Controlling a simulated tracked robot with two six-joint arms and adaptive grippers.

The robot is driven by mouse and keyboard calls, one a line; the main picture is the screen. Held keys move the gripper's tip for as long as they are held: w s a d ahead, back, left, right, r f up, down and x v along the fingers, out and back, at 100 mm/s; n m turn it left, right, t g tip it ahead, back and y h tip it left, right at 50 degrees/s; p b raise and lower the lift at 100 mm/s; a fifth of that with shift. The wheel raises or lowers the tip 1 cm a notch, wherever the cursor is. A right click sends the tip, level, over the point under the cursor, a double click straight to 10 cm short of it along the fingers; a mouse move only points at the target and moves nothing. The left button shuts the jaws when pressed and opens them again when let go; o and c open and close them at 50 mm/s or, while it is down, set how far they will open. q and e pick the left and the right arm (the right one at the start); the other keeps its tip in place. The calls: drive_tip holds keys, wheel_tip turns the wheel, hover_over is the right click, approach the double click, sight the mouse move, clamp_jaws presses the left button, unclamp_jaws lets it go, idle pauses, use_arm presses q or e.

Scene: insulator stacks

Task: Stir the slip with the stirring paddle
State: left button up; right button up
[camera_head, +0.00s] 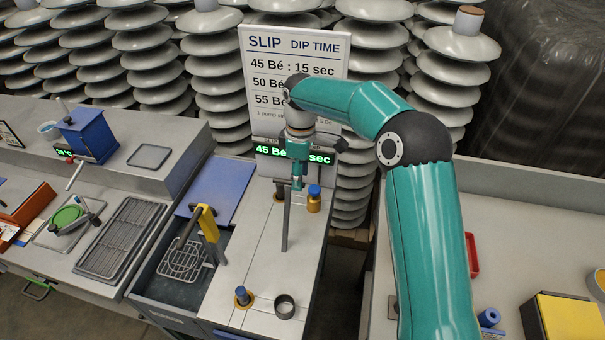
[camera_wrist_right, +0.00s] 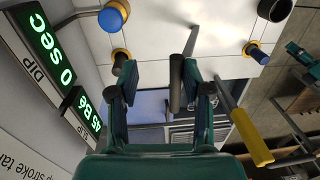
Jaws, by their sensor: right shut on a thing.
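My right gripper (camera_head: 298,182) is shut on the stirring paddle (camera_head: 287,222), a dark grey rod. It holds the rod near its top, upright or nearly so, over the white worktop. The rod's lower end meets the white top in the picture; I cannot tell whether it touches or passes through. In the right wrist view the gripper (camera_wrist_right: 163,88) shows the rod (camera_wrist_right: 178,85) beside one finger. I cannot make out the slip's surface. My left gripper is not in view.
A yellow-handled tool (camera_head: 207,224) and a wire basket (camera_head: 184,262) are by the dark bin at left. The SLIP sign (camera_head: 262,70) stands behind.

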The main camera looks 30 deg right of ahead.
idle(0.5)
drive_tip(key=shift+r, duration=0.1)
wheel_tip(320, 180, up, 12)
drive_tip(key=shift+w+d, duration=0.2)
drive_tip(key=shift+w, duration=0.1)
drive_tip(key=shift+m, duration=0.3)
idle(1.2)
